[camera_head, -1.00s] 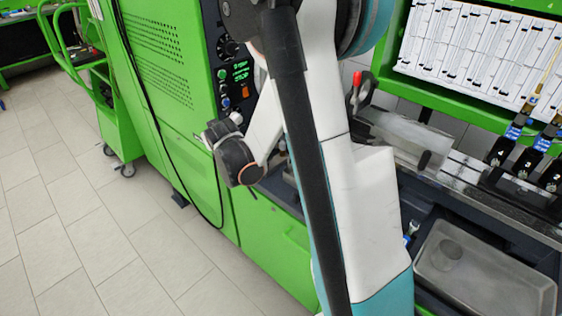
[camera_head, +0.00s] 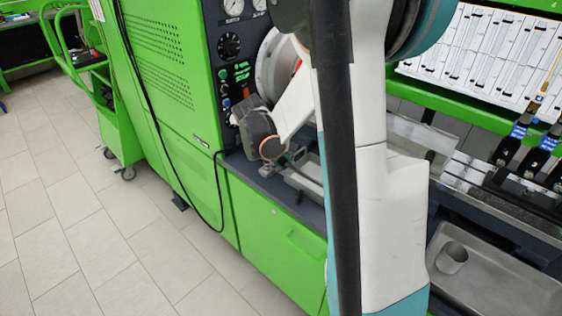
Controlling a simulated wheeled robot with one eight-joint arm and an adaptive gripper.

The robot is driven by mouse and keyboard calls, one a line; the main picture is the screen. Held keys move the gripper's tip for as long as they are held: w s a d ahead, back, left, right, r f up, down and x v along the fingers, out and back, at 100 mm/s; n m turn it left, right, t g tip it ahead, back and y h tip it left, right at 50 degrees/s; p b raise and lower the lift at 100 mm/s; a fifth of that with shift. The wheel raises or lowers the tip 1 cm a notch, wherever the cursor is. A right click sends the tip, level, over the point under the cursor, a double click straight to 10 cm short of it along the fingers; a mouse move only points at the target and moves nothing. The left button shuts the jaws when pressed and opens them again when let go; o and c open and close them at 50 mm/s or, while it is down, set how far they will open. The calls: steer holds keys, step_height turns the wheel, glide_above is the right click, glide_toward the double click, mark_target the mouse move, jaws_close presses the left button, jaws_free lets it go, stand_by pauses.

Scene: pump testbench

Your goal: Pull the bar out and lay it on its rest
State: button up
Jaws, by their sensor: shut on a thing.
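My white and teal arm fills the middle of the view, and a dark bar-like column crosses in front of it. The arm's dark wrist joint with an orange ring is beside the control panel of the green testbench (camera_head: 170,90). I cannot make out my gripper's fingers; they are hidden behind the wrist and arm. The bar and its rest cannot be identified here. A grey round part of the machine (camera_head: 272,68) shows behind the wrist, above a small metal trough (camera_head: 303,178).
A metal tray (camera_head: 490,290) with a small cup (camera_head: 451,257) lies at the lower right. Black injectors with blue labels (camera_head: 519,130) stand in a rack at the right. A green cart (camera_head: 115,120) stands at the left. The tiled floor (camera_head: 90,240) is clear.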

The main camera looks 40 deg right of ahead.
steer(key=shift+f+b, duration=2.6)
steer(key=shift+f, duration=1.05)
steer(key=shift+f+b, duration=0.4)
steer(key=shift+f, duration=0.1)
steer(key=shift+f+b, duration=0.4)
steer(key=o, duration=1.1)
steer(key=shift+o, duration=0.2)
steer(key=shift+r, duration=0.1)
steer(key=v, duration=1.2)
